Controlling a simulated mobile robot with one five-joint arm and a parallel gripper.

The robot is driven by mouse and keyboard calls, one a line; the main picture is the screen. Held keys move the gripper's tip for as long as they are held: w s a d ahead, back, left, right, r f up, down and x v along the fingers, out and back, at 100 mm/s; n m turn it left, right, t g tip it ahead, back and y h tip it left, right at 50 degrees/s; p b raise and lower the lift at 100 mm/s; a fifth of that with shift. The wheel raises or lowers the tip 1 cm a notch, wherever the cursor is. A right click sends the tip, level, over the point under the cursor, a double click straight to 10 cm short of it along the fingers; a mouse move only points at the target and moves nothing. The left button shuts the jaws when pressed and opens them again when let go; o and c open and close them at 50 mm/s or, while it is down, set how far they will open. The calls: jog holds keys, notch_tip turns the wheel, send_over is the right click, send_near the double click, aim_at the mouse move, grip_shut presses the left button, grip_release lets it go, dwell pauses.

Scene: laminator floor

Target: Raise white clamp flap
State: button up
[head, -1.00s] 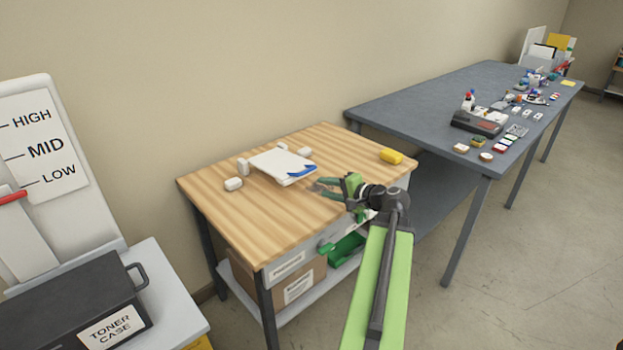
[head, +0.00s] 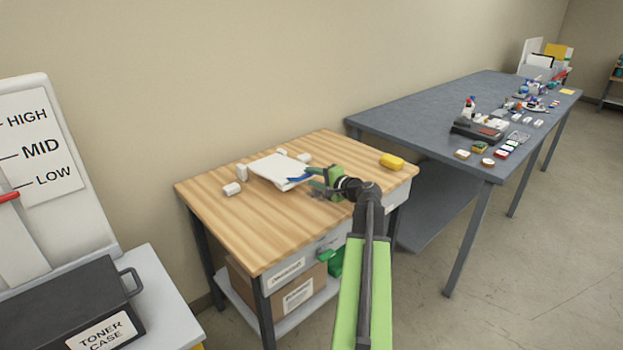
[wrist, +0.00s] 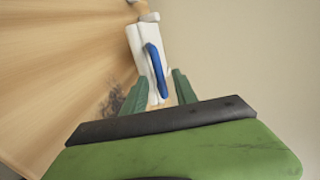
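The white clamp flap (head: 277,167) lies flat on the wooden table, with a blue handle (head: 298,178) along its right edge. In the wrist view the white flap (wrist: 136,52) and its blue handle (wrist: 154,68) are straight ahead. My gripper (head: 310,178) is just right of the blue handle, low over the table. In the wrist view my gripper (wrist: 160,88) has its two green fingers apart, with the handle's near end in line with the gap. I cannot tell whether a finger touches the handle.
Small white blocks (head: 232,189) stand around the flap. A yellow object (head: 391,161) lies at the table's right back. A grey bench (head: 420,108) with many small items stands to the right. A black toner case (head: 72,305) is at lower left. The wooden table's front (head: 255,240) is clear.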

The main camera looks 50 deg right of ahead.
jog(key=shift+x, duration=1.4)
grip_shut()
